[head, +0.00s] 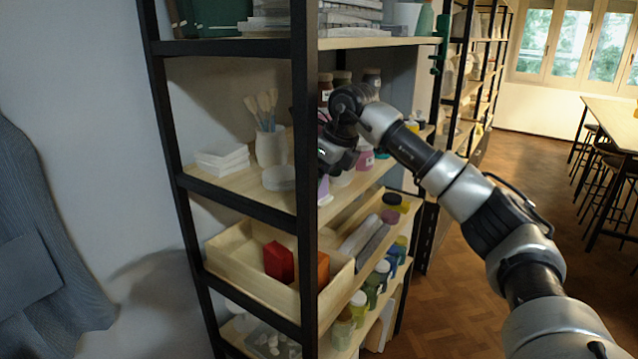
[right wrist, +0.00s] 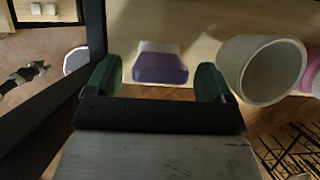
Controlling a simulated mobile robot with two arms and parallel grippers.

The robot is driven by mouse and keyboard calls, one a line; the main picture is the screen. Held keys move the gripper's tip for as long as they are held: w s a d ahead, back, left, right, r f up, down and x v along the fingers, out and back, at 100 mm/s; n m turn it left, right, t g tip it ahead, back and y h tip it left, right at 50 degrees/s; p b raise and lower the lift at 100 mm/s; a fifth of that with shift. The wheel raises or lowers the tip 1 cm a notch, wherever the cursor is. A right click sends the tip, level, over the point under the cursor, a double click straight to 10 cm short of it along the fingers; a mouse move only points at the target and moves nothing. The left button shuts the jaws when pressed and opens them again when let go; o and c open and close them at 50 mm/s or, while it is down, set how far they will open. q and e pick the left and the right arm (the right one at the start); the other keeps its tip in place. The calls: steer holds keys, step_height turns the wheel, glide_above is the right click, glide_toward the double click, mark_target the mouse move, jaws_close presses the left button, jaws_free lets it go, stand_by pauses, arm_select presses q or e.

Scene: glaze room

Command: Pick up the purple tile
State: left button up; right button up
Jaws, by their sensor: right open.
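The purple tile (right wrist: 160,69) lies near the edge of the wooden shelf in the right wrist view, with a pale piece behind it. A small patch of purple (head: 323,187) shows beside the black shelf post in the head view. My right gripper (right wrist: 158,73) is open, with one green finger on each side of the tile and a gap at both sides. In the head view my right gripper (head: 338,155) reaches in at the middle shelf, its fingertips mostly hidden. I cannot tell whether it touches the tile. My left gripper is not in view.
The black shelf post (head: 305,150) stands close to my right gripper. A pale cup (right wrist: 262,70) stands to the right of the tile. White tiles (head: 222,160) and a brush pot (head: 271,146) share the shelf. A wooden tray (head: 232,250) with red and orange blocks sits below.

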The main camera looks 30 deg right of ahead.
steer(key=shift+x, duration=1.25)
steer(key=c, duration=1.1)
steer(key=shift+o, duration=0.2)
steer(key=shift+r, duration=0.1)
